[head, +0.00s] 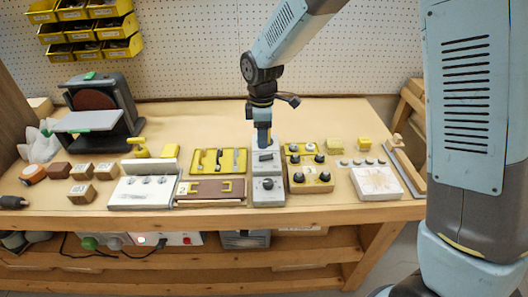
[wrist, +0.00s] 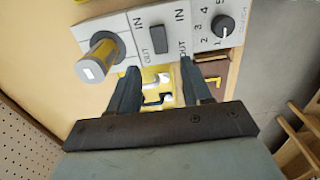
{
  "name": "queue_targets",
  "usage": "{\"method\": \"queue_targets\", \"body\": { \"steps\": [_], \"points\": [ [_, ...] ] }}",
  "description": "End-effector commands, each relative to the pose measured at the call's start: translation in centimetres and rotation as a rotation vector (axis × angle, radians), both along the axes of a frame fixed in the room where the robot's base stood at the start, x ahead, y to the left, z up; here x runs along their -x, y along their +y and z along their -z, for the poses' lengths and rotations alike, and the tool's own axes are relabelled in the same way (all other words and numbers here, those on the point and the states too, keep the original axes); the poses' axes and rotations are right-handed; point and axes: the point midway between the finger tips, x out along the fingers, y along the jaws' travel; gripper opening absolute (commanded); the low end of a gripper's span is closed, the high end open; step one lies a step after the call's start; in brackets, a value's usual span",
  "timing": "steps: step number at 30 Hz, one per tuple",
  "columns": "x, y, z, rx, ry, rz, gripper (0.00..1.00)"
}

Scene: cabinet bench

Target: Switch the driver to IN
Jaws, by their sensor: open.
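I cannot tell which marking the switch is set to. My gripper (head: 263,140) points down over the back part of the unit. In the wrist view my gripper (wrist: 160,82) is open, with nothing between its fingers; the switch shows just beyond the fingertips. I cannot tell whether they touch anything.
A yellow-and-grey cylinder (wrist: 102,55) sticks up beside the switch in the wrist view. A sander (head: 105,110) stands at the back left.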

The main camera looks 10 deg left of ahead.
Motion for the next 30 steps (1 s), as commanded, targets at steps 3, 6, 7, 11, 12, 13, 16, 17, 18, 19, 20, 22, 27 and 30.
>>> {"method": "queue_targets", "body": {
  "steps": [3,6,7,11,12,13,16,17,18,19,20,22,27,30],
  "points": [
    [0.1,0.0,2.2,0.002,0.003,-0.001,0.49],
    [0.0,0.0,3.8,0.001,0.002,0.0,0.49],
    [0.1,0.0,4.2,0.001,0.002,0.0,0.49],
    [0.1,0.0,5.7,0.001,0.002,0.0,0.49],
    [0.0,0.0,6.0,0.001,0.002,0.0,0.49],
    [0.0,0.0,6.1,0.0,0.001,0.0,0.49],
    [0.0,-0.1,6.6,0.0,0.0,0.001,0.49],
    [0.0,-0.1,6.6,0.0,0.0,0.001,0.49],
    [0.0,-0.1,6.7,0.0,0.0,0.001,0.49],
    [0.0,-0.1,6.7,0.0,0.0,0.001,0.49],
    [0.0,-0.1,6.7,0.0,0.0,0.001,0.49],
    [0.0,-0.1,6.7,0.0,0.0,0.001,0.49],
    [0.0,-0.1,6.7,0.0,0.0,0.002,0.43],
    [0.0,-0.1,6.7,0.0,0.0,0.002,0.34]
  ]
}}
